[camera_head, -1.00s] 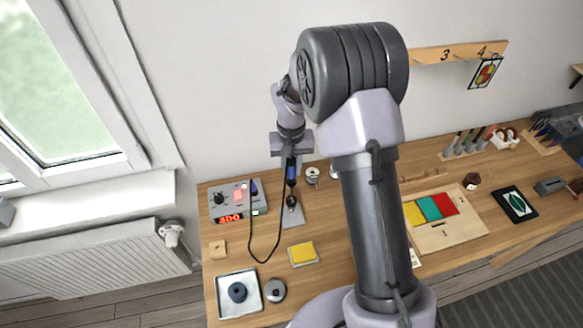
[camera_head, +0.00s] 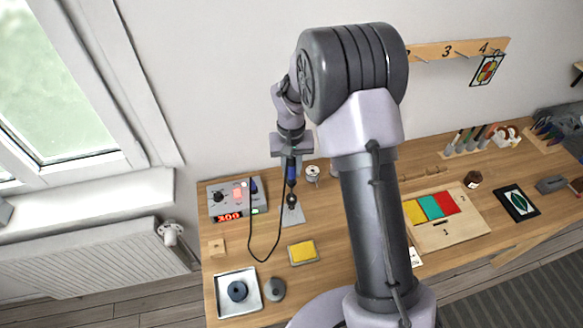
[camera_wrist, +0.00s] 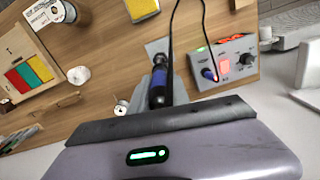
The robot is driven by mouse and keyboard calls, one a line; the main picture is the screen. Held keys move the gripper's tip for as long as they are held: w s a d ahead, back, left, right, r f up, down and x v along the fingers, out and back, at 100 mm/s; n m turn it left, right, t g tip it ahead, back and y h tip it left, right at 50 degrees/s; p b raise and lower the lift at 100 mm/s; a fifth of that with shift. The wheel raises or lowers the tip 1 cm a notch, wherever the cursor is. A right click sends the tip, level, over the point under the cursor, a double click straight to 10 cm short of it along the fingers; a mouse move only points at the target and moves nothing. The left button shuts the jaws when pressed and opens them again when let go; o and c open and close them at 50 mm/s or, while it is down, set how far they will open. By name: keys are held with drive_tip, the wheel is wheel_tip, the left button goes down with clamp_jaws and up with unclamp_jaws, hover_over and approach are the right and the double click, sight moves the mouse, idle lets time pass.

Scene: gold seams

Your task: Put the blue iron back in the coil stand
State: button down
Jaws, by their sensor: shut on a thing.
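The blue iron (camera_head: 291,173) is upright in my gripper (camera_head: 291,157), blue grip at the top and dark tip end pointing down. In the wrist view the blue iron (camera_wrist: 158,80) shows beyond the dark edge of my gripper. My gripper is shut on it. The coil stand (camera_head: 292,201) is directly below, on a grey base plate (camera_head: 295,217). The iron's lower end reaches the coil in the picture; I cannot tell whether it is inside. In the wrist view the iron and gripper hide most of the stand.
The iron's black cable loops left to the grey control station (camera_head: 234,198) with its red display. A solder spool (camera_head: 312,173) stands close right of the stand. A yellow sponge (camera_head: 303,251) lies in front, and a white tray (camera_head: 222,299) sits farther forward left.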

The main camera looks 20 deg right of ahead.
sight(292, 186)
drive_tip(key=shift+f+b, duration=2.45)
drive_tip(key=shift+f, duration=0.55)
idle(0.9)
drive_tip(key=shift+f, duration=0.3)
drive_tip(key=shift+f+b, duration=1.05)
drive_tip(key=c, duration=0.7)
unclamp_jaws()
drive_tip(key=shift+o, duration=0.2)
drive_tip(key=shift+r, duration=0.15)
wheel_tip(292, 186, up, 7)
drive_tip(key=p, duration=0.5)
